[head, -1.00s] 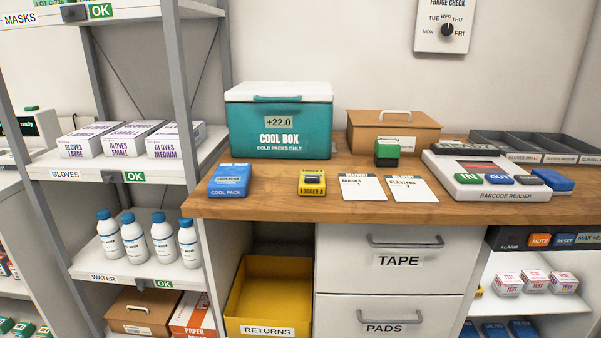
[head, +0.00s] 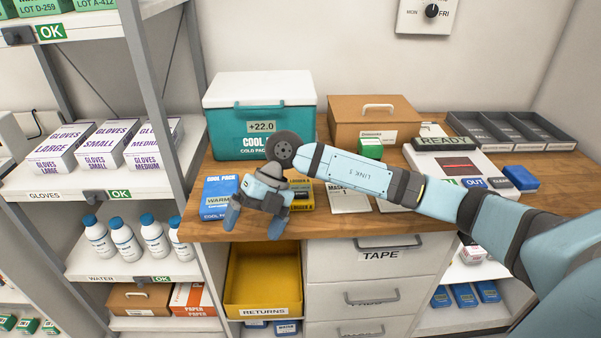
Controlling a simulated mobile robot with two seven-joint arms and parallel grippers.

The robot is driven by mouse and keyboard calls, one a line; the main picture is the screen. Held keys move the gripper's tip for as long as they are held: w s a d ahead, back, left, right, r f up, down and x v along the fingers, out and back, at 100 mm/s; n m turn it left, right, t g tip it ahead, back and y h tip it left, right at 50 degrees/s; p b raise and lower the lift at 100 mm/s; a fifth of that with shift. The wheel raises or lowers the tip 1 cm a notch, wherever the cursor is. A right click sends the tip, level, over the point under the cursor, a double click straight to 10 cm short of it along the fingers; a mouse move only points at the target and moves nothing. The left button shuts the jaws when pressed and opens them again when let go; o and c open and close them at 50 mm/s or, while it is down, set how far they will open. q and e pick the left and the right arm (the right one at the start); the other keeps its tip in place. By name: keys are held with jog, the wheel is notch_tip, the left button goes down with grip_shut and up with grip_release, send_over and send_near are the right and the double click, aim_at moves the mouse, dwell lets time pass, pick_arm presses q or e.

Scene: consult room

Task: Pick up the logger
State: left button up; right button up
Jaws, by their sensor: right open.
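The yellow logger (head: 303,196) lies on the wooden counter (head: 330,227), right of the blue cool pack. Its left part is hidden behind my right gripper. My right arm reaches in from the right across the counter, with the right gripper (head: 254,224) over the front edge, between the cool pack and the logger in the picture. Its two fingers are apart with nothing between them. I cannot tell whether the gripper touches the logger. My left gripper is not in view.
The cool pack (head: 215,199) lies close on the gripper's left. The cool box (head: 226,136) stands behind. Two cards, a green block (head: 370,148) and the barcode reader (head: 479,163) lie to the right, partly behind my arm. The yellow returns bin (head: 262,311) is below the counter.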

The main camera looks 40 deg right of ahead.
jog(key=w+d+r+m+t+h+p, duration=0.1)
jog(key=w+d+r+m+h, duration=0.1)
jog(key=w+d+r+h, duration=0.45)
jog(key=w+d+r+m+t+h+p, duration=0.1)
jog(key=d+r+m+p, duration=0.15)
jog(key=d, duration=0.65)
jog(key=b, duration=0.1)
send_over(301, 190)
notch_tip(301, 190, down, 8)
jog(key=shift+s+a, duration=0.1)
jog(key=shift+f, duration=2.7)
jog(key=c, duration=1.1)
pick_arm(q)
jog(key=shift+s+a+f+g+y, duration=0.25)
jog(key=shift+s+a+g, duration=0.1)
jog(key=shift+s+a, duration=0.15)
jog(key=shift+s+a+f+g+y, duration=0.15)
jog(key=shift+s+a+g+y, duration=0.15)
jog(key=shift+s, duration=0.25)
pick_arm(e)
jog(key=shift+r, duration=0.1)
